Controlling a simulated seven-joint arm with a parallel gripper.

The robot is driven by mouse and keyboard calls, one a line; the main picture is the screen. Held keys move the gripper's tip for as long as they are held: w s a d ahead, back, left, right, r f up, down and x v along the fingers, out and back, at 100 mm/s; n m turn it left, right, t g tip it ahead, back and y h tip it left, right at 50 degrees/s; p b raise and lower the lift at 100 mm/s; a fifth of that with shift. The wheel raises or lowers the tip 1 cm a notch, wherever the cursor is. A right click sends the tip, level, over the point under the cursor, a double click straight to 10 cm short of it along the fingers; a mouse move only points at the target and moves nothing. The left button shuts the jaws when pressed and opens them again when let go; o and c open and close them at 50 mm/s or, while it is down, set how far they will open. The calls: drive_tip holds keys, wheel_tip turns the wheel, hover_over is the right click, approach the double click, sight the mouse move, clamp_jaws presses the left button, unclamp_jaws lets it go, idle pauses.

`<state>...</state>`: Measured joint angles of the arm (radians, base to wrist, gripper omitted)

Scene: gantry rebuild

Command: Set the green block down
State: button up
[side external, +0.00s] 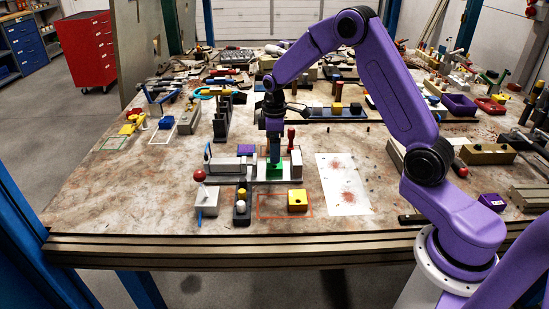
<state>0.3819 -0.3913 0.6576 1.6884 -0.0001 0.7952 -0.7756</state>
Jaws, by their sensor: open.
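The green block (275,169) is low at the work area in the side external view, among grey and white fixture pieces. My gripper (274,158) points straight down directly above it, with the fingers at the block's top. The jaws are open. The gripper and nearby pieces partly cover the block, and I cannot tell whether the fingers still touch it or exactly what lies under it.
A yellow block (297,200) sits by a red outlined rectangle (262,217) in front. A white stained sheet (343,185) lies flat to the right. A red-handled tool (291,138) stands close behind.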

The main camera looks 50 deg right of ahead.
wheel_tip(320, 180, up, 6)
drive_tip(key=s+a+r+n, duration=0.1)
drive_tip(key=s+a+r, duration=0.1)
drive_tip(key=s+a, duration=0.5)
drive_tip(key=s+a+r+n, duration=0.1)
drive_tip(key=s+a+r, duration=0.3)
drive_tip(key=s, duration=0.5)
drive_tip(key=s+d+f+n, duration=0.1)
drive_tip(key=s, duration=2)
drive_tip(key=shift+f+n, duration=0.3)
